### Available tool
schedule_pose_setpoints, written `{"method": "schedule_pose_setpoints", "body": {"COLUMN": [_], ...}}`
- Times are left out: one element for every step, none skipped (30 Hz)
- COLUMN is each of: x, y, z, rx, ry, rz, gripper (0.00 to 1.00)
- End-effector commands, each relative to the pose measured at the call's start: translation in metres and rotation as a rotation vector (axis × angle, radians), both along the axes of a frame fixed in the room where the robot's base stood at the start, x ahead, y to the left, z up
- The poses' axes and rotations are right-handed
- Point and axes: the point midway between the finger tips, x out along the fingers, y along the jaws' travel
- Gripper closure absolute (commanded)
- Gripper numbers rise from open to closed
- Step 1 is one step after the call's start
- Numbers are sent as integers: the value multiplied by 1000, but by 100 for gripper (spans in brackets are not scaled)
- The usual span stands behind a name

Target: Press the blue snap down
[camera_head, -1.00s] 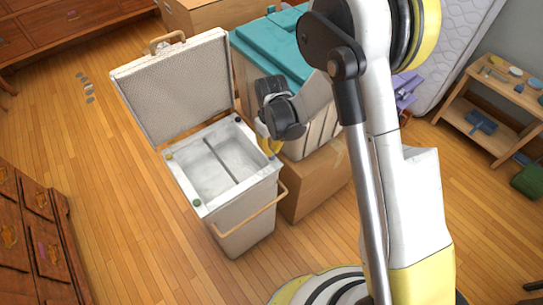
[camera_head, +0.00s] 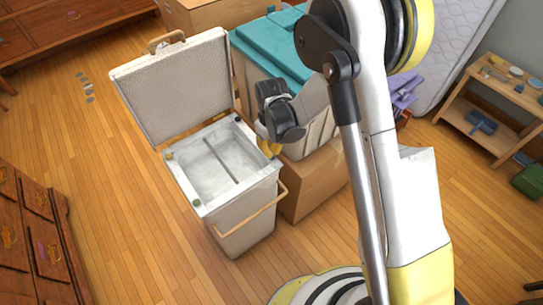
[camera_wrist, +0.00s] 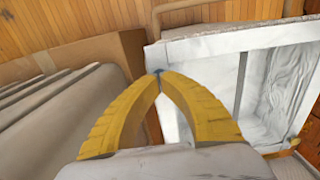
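The white cooler-like box (camera_head: 243,205) stands open, with its lid (camera_head: 175,85) tilted up at the back. Small coloured snaps sit at its rim corners: yellow (camera_head: 169,157), green (camera_head: 197,203) and a dark one (camera_head: 238,119). The blue snap (camera_wrist: 157,71) shows only as a small bluish bit at my fingertips in the wrist view. In the head view my yellow fingers hide it. My gripper (camera_head: 272,151) is at the box's right corner, its fingertips (camera_wrist: 157,79) together, at or just above the snap. Contact cannot be told.
A cardboard box (camera_head: 315,182) with a ribbed pale container on it stands close to the right of the white box. A teal-lidded bin (camera_head: 270,50) is behind. A wooden handle (camera_head: 250,210) juts from the front.

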Motion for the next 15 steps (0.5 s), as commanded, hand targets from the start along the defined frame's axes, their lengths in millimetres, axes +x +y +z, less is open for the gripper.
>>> {"method": "schedule_pose_setpoints", "body": {"x": [0,0,0,0,0,0,0,0,0,0,0,0,0,0,0], "y": [0,0,0,0,0,0,0,0,0,0,0,0,0,0,0], "z": [-1,-2,-2,-3,-3,-4,-4,-4,-5,-6,-6,-6,-7,-7,-8], "rx": [0,0,0,0,0,0,0,0,0,0,0,0,0,0,0], "ry": [0,0,0,0,0,0,0,0,0,0,0,0,0,0,0], "rz": [0,0,0,0,0,0,0,0,0,0,0,0,0,0,0], "gripper": [100,100,100,100,100,100,100,100,100,100,100,100,100,100,100]}}
